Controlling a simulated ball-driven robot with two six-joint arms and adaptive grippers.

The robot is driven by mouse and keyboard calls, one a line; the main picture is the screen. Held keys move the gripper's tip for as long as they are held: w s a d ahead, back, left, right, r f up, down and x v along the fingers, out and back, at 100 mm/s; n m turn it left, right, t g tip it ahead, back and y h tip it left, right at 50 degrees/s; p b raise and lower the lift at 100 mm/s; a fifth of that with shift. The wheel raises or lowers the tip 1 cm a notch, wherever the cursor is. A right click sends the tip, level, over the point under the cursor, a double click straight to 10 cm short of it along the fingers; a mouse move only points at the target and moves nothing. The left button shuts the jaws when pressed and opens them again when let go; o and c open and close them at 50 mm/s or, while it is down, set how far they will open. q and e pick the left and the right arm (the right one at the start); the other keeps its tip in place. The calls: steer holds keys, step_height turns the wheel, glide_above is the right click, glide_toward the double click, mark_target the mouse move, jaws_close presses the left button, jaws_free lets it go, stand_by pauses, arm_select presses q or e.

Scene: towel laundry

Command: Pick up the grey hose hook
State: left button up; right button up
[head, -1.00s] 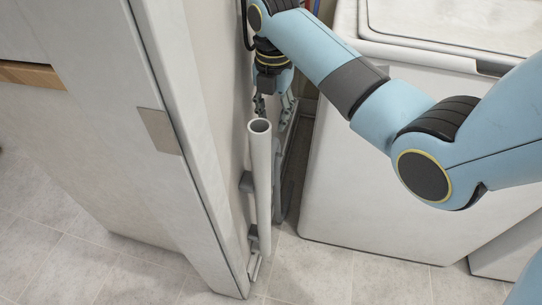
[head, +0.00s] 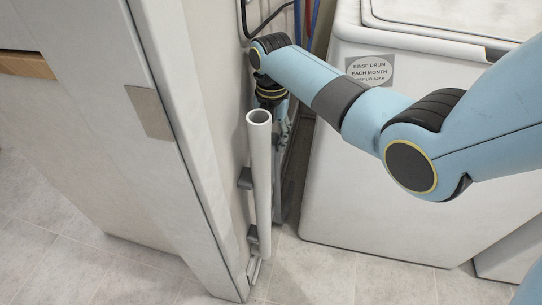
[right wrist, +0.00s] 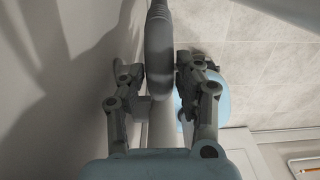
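The grey hose hook (right wrist: 158,50) is a rounded grey piece in the right wrist view, standing between the fingers of my right gripper (right wrist: 160,80). The fingers are parted, one on each side of it; I see no clear grip. In the head view my right gripper (head: 283,130) is low in the narrow gap behind a white pipe, its fingers partly hidden. A grey strip (head: 281,195), which may be the hook's lower part, shows behind the pipe there; its upper part is hidden. My left gripper is not in view.
The white upright pipe (head: 260,180) stands close in front, held by grey clips on the wall. A white panel (head: 160,190) closes the left side. A white washer (head: 400,190) stands to the right. Hoses (head: 305,18) hang at the back.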

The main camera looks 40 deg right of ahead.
jaws_close()
steer(key=shift+r, duration=0.1)
stand_by(0.5)
